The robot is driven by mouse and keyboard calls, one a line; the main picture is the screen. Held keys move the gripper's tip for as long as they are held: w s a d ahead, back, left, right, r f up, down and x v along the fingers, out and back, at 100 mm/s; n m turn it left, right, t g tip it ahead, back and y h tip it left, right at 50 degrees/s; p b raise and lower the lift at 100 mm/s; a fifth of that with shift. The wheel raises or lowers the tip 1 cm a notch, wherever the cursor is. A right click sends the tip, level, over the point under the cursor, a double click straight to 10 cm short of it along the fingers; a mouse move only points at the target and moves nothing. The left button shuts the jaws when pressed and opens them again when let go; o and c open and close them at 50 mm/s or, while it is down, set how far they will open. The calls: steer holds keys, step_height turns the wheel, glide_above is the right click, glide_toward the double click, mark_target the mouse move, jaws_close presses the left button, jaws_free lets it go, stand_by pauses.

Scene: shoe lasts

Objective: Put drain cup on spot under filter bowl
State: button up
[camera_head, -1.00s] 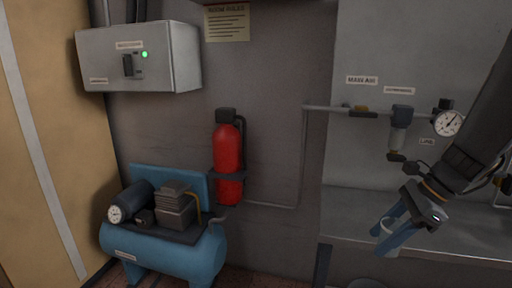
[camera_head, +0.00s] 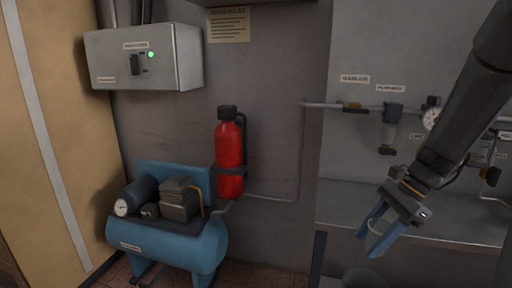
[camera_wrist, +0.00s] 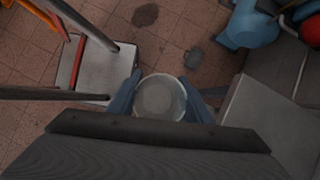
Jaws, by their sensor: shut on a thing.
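My gripper (camera_head: 368,232) has blue fingers and is shut on the drain cup (camera_head: 376,238), a pale grey round cup. In the wrist view the drain cup (camera_wrist: 160,97) sits between the two fingers, its round top facing the camera. In the head view the gripper is in front of the bench's left part, below and a little left of the filter bowl (camera_head: 391,131). The filter bowl hangs from the pipe on the wall, above the grey bench (camera_head: 440,212). I cannot make out a marked spot on the bench.
A blue compressor (camera_head: 165,245) stands on the floor at left, below a red extinguisher (camera_head: 229,158). A gauge (camera_head: 430,119) is on the pipe, partly behind my arm. In the wrist view a metal-topped frame (camera_wrist: 105,75) is at left, and the tiled floor has dark stains.

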steer(key=w+a+f+n+g+h, duration=0.3)
steer(key=w+a+f+n, duration=0.15)
steer(key=f+n, duration=0.3)
steer(key=w+a+f+n+g+h, duration=0.3)
steer(key=w+a+f+n, duration=0.15)
steer(key=f+n, duration=0.35)
steer(key=s+f+n, duration=0.2)
steer(key=s+f, duration=0.3)
steer(key=shift+s+a+f, duration=0.2)
steer(key=shift+a+f, duration=0.1)
steer(key=shift+a, duration=0.1)
